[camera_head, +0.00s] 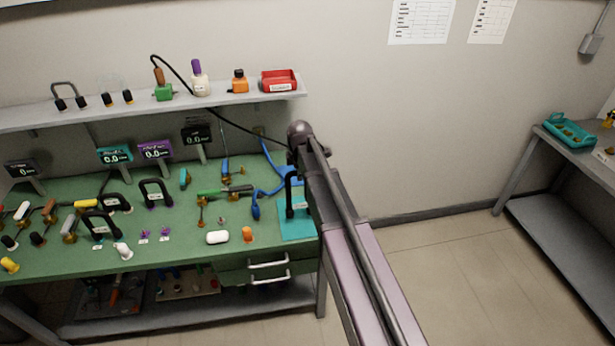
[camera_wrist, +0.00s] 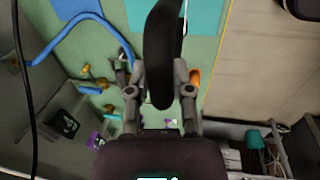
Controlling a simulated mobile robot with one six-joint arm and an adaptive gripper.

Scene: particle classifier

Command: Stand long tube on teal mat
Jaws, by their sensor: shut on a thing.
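The long tube appears to be a black bent tube with a white label. In the head view the tube (camera_head: 289,196) shows beside my arm, over the teal mat (camera_head: 297,231) at the bench's right end. In the wrist view my gripper (camera_wrist: 161,92) is shut on the black tube (camera_wrist: 163,50), which rises between the fingers. The teal mat (camera_wrist: 205,14) lies beyond it at the top. My arm hides part of the tube in the head view, and I cannot tell whether its end touches the mat.
A blue tube (camera_head: 256,206) lies left of the mat. An orange cap (camera_head: 247,233) and a white piece (camera_head: 218,237) stand nearby. Other black bent tubes (camera_head: 156,190) stand further left. A shelf (camera_head: 150,112) runs above the bench. Open floor (camera_head: 450,260) lies right.

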